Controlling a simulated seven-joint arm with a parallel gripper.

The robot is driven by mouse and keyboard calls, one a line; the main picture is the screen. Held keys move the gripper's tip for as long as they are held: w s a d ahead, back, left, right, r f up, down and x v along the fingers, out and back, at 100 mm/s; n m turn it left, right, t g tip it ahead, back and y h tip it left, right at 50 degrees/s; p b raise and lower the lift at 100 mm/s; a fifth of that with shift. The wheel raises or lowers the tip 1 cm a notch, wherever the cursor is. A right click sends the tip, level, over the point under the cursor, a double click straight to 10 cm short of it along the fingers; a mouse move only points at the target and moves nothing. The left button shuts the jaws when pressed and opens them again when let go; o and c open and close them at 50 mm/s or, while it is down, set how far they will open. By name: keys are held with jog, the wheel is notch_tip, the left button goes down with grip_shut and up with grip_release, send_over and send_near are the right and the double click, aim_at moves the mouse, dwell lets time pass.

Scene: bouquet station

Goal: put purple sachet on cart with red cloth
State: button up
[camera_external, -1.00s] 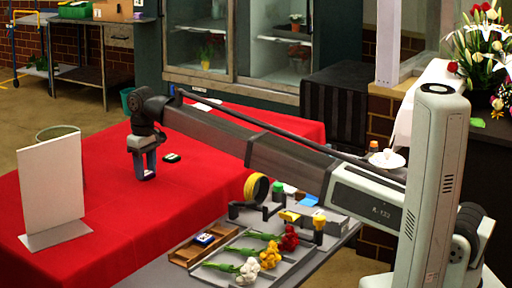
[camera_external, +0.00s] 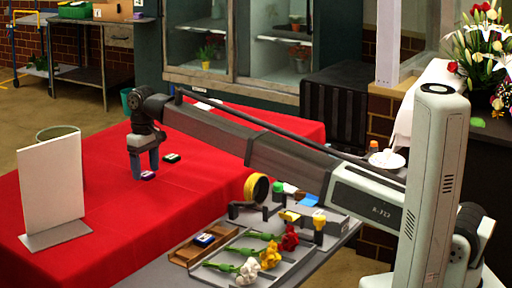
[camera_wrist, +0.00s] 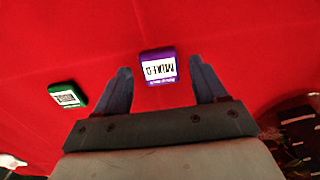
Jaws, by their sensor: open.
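The purple sachet (camera_wrist: 158,54), with a white label, lies flat on the red cloth of the cart (camera_wrist: 230,30) in the wrist view. My gripper (camera_wrist: 160,68) is open, with one finger on each side of the sachet and a gap to both. In the external view the purple sachet (camera_external: 148,175) shows at the fingertips of my gripper (camera_external: 144,174), low over the red-covered cart (camera_external: 130,235). I cannot tell whether the fingertips touch the cloth.
A green-labelled sachet (camera_wrist: 67,95) lies on the cloth nearby. A white upright panel (camera_external: 52,185) and a round container (camera_external: 58,132) stand at the left. A grey tray of flowers (camera_external: 260,258) and a wooden tray (camera_external: 195,250) stand in front. Cloth around my gripper is mostly clear.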

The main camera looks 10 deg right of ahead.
aim_at(146, 173)
notch_tip(146, 173, up, 12)
jog(key=shift+f, duration=0.15)
dwell(0.3)
